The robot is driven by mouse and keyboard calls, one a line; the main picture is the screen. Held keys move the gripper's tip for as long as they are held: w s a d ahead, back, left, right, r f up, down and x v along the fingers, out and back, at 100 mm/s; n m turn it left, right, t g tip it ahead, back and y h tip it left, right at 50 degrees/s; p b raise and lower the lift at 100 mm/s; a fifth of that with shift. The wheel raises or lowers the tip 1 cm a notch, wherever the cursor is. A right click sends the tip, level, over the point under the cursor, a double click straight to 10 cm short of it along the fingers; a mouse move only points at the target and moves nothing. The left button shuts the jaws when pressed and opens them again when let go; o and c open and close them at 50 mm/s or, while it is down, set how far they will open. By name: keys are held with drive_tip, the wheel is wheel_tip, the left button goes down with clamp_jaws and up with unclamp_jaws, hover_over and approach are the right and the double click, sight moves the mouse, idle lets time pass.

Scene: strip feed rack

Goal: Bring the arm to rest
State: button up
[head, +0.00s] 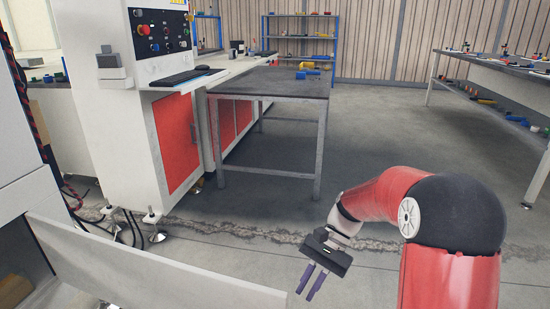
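My arm (375,200) is red with a black joint, and it bends from the lower right toward the middle of the head view. My gripper (309,284) hangs at its end, pointing down over the grey concrete floor. Its two purple-grey fingers are apart with a gap between them. Nothing shows between the fingers. It looks clear of the table and the pale panel.
A pale panel (150,270) with an open bin-like space lies at lower left. A dark-topped table (275,83) stands ahead, beside a white and red machine cabinet (172,140). A workbench (500,72) stands at right and a blue shelf (300,48) at the back. Floor between is open.

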drive_tip(key=s+d+r+n+t+h, duration=0.3)
drive_tip(key=s+d+r+t, duration=0.1)
drive_tip(key=s+r+t, duration=0.1)
drive_tip(key=s+d+r+n+t+h, duration=0.3)
drive_tip(key=s+r+t, duration=0.2)
drive_tip(key=s, duration=0.5)
drive_tip(key=shift+s+d+r+t, duration=0.3)
drive_tip(key=shift+d+r+t, duration=0.1)
drive_tip(key=shift+t, duration=0.5)
drive_tip(key=shift+a, duration=0.15)
